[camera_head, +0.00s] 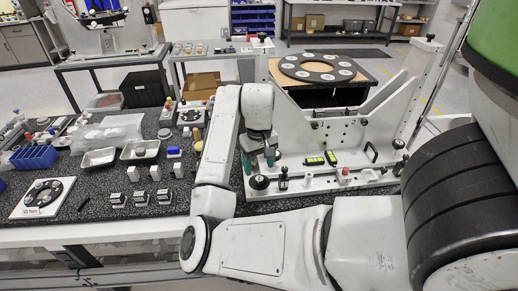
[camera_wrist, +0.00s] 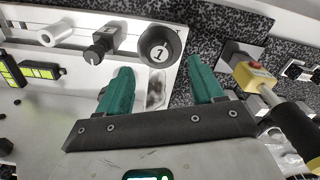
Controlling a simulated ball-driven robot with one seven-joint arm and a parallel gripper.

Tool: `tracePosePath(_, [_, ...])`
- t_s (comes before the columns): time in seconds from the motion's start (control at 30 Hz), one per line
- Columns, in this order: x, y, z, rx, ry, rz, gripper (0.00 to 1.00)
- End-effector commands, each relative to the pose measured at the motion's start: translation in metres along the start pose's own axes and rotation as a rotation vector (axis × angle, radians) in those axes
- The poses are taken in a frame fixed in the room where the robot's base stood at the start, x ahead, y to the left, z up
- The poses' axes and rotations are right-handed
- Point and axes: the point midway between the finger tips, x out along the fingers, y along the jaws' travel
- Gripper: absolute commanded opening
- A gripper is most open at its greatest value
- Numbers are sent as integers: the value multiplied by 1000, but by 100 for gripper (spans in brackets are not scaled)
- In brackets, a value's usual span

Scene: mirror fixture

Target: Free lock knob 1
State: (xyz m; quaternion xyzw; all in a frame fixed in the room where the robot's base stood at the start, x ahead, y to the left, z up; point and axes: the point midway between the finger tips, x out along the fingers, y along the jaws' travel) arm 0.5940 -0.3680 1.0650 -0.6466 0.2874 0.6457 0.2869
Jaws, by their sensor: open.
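In the head view a black knob (camera_head: 259,182) stands at the fixture's front left corner, just below my gripper. My gripper (camera_wrist: 162,76) has two teal fingers spread apart with nothing between them. In the wrist view the knob lies just beyond the fingertips, nearer the left finger; I see no contact. In the head view my gripper (camera_head: 258,161) is partly hidden by my wrist.
A smaller black knob (camera_wrist: 101,46) and a white cylinder (camera_wrist: 56,33) stand left of knob 1. Yellow-green levels (camera_head: 314,161) are on the fixture. Trays and small parts crowd the left bench.

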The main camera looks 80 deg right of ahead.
Motion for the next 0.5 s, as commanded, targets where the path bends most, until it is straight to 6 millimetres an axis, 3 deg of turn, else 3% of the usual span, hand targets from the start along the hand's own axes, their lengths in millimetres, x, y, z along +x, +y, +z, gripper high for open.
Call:
tracePosePath(0.3, [-44, 0, -1, 1, 1, -2, 67])
tracePosePath(0.5, [-57, 0, 0, 0, 0, -1, 67])
